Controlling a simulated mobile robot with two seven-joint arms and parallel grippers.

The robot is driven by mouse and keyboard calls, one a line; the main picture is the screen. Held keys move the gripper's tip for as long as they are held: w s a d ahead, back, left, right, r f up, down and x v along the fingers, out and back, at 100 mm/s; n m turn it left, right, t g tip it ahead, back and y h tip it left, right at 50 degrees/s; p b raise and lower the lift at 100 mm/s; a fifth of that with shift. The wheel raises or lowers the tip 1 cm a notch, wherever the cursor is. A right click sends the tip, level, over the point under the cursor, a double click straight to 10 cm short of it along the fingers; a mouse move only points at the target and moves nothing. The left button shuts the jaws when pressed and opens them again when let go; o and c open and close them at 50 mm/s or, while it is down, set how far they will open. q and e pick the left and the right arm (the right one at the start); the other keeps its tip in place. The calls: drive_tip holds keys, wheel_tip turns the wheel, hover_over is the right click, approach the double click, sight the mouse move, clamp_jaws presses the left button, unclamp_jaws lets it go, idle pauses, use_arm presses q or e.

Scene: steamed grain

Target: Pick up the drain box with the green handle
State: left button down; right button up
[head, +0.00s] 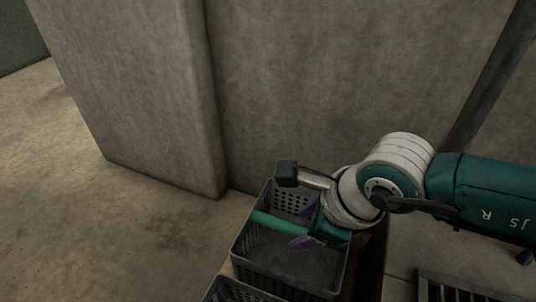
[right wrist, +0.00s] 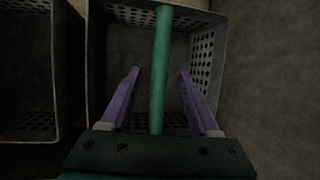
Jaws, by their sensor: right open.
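The drain box (head: 262,250) is a grey basket with perforated walls, standing at the bottom centre of the head view. A green handle (head: 275,221) runs across its top. In the right wrist view the box (right wrist: 203,55) fills the middle, with the green handle (right wrist: 160,60) running lengthwise. My right gripper (head: 300,226) is over the box. Its purple fingers (right wrist: 159,72) are open, one on each side of the handle and apart from it. The gripper hides part of the handle. My left gripper is in neither view.
A second grey box (head: 232,291) without a visible handle stands in front of the drain box; its wall also shows in the right wrist view (right wrist: 66,60). A concrete wall (head: 340,90) rises close behind. Open floor (head: 110,225) lies to the left. A dark grate (head: 455,290) is at lower right.

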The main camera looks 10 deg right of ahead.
drive_tip(key=shift+f, duration=0.3)
idle(0.4)
clamp_jaws()
idle(1.2)
